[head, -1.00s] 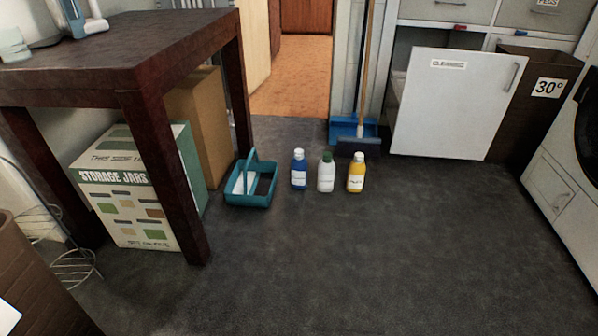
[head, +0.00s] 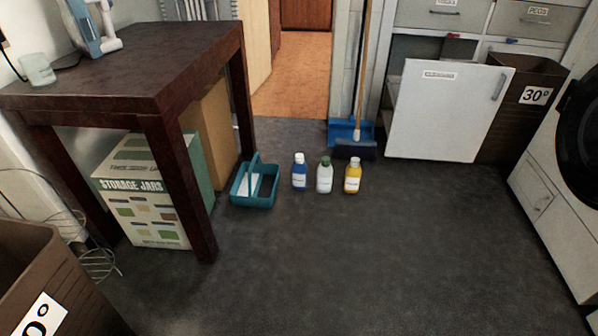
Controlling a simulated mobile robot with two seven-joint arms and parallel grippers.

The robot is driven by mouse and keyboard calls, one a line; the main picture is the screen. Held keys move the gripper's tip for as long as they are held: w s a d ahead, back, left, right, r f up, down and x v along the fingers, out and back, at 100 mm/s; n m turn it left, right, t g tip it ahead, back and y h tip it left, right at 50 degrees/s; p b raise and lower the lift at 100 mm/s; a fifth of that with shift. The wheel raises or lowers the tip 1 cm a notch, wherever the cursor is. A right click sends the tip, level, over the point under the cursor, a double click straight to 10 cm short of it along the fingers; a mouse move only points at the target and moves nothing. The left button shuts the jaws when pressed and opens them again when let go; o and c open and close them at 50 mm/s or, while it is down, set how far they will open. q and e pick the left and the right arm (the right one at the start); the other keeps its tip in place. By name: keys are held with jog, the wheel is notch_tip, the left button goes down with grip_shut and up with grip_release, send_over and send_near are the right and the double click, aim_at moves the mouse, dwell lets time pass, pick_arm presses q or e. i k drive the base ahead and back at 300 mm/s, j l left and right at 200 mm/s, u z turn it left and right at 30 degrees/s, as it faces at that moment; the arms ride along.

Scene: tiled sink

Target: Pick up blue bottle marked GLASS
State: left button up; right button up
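A blue bottle (head: 299,172) with a white cap and a white label stands upright on the dark floor in the head view. The print on its label is too small to read. A white bottle (head: 324,176) with a green cap stands just to its right, and a yellow bottle (head: 352,176) with a white cap stands right of that. A teal carrying caddy (head: 252,199) with a handle sits just left of the blue bottle, with something pale inside. Neither of my grippers shows in the view.
A dark wooden table (head: 150,62) stands at left, with a storage jars box (head: 150,205) under it. A brown bin (head: 45,280) is at lower left. A blue dustpan (head: 343,132) and broom stand behind the bottles. A white open door (head: 440,115) is at right. The floor in front is clear.

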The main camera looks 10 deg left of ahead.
aim_at(299, 168)
jog(key=i+l, duration=0.1)
jog(key=i, duration=0.4)
jog(key=i+l, duration=0.15)
jog(key=i, duration=0.35)
jog(key=i+l, duration=0.1)
jog(key=i, duration=0.4)
jog(key=i+l, duration=0.15)
jog(key=i, duration=0.3)
jog(key=i+j, duration=0.15)
jog(key=i, duration=0.2)
jog(key=i+j, duration=0.15)
jog(key=i, duration=0.25)
jog(key=i+j, duration=0.15)
jog(key=i, duration=0.2)
jog(key=u, duration=0.05)
